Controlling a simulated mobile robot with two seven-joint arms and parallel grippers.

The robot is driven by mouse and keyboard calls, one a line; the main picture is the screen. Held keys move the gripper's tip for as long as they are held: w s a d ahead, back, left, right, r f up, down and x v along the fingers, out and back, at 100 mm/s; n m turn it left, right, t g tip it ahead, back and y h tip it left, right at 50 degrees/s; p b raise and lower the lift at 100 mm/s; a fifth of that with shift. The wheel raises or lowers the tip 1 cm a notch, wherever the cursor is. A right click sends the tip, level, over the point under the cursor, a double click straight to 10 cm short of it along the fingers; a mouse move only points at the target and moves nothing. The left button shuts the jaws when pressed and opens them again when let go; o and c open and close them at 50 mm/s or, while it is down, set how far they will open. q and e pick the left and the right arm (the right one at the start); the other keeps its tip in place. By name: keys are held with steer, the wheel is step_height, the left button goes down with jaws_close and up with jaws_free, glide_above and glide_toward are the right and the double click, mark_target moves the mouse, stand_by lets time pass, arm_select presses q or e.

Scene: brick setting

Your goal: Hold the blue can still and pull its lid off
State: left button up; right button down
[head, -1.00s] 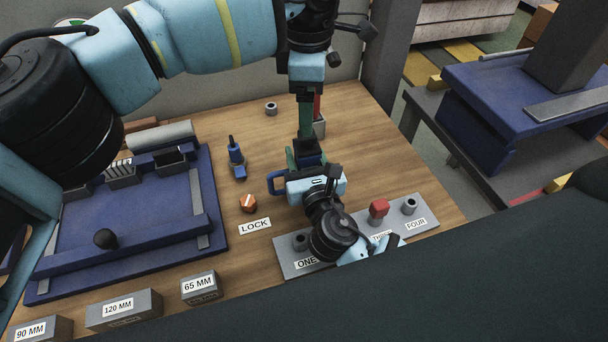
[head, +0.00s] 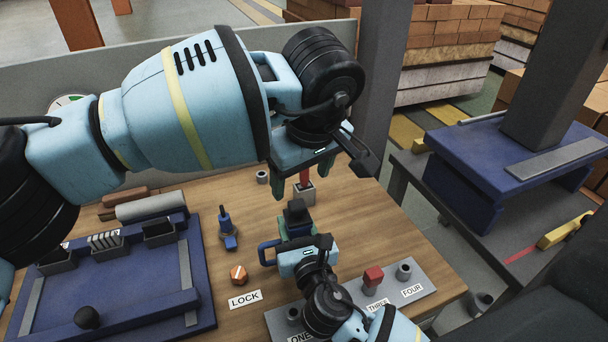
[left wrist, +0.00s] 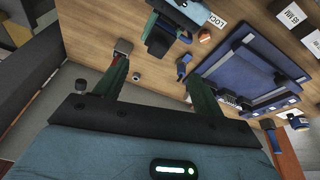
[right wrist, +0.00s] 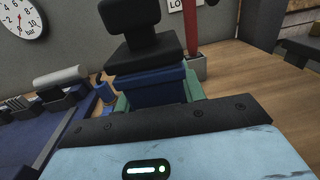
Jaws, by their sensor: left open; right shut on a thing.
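The blue can (right wrist: 155,90) stands upright between the green fingers of my right gripper in the right wrist view. Its looped blue handle (head: 264,254) sticks out to the left in the head view. The black lid (right wrist: 148,56) with its block knob sits on top of the can; it also shows in the head view (head: 297,214). My right gripper (head: 297,234) is shut on the can. My left gripper (head: 301,180) is open and empty, above and behind the lid. In the left wrist view its fingers (left wrist: 160,90) are apart with nothing between them.
A red post in a grey base (head: 304,193) stands close behind the can. A blue tool (head: 228,232) and an orange LOCK knob (head: 238,275) lie left. A grey numbered plate (head: 420,288) is at front right, a blue tray fixture (head: 120,285) at left.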

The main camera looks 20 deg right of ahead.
mark_target(297, 203)
arm_select(q)
steer(key=m, duration=0.1)
steer(key=s+r+m+t, duration=0.1)
steer(key=m, duration=0.1)
steer(key=shift+s+r+m, duration=0.1)
steer(key=shift+m, duration=0.2)
steer(key=x, duration=1.2)
steer(key=shift+d, duration=0.2)
steer(key=c, duration=1.2)
steer(key=shift+r, duration=0.25)
steer(key=shift+r, duration=0.75)
steer(key=shift+r, duration=0.15)
